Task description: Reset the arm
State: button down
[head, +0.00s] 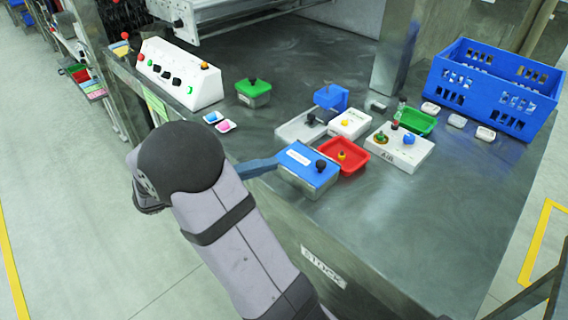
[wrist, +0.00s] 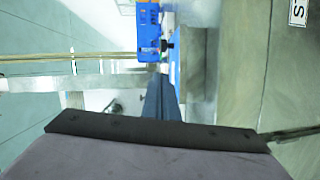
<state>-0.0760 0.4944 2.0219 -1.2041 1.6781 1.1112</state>
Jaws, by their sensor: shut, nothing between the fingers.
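My gripper (head: 270,163) shows in the head view as slim blue fingers at the end of my grey arm. The fingers are shut and hold nothing. They point right, and their tips appear close beside a box with a blue lid and black knob (head: 308,168). I cannot tell whether they touch it. In the wrist view the dark blue fingers (wrist: 158,98) point away from the camera. A blue edge and a black knob lie just beyond them at the right.
Red (head: 343,156) and green (head: 419,122) trays, a white panel with knobs (head: 399,147) and a blue crate (head: 494,88) stand on the metal table. A white button console (head: 179,75) stands at back left. The table's front right is clear.

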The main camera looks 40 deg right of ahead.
jog(key=shift+v, duration=2.15)
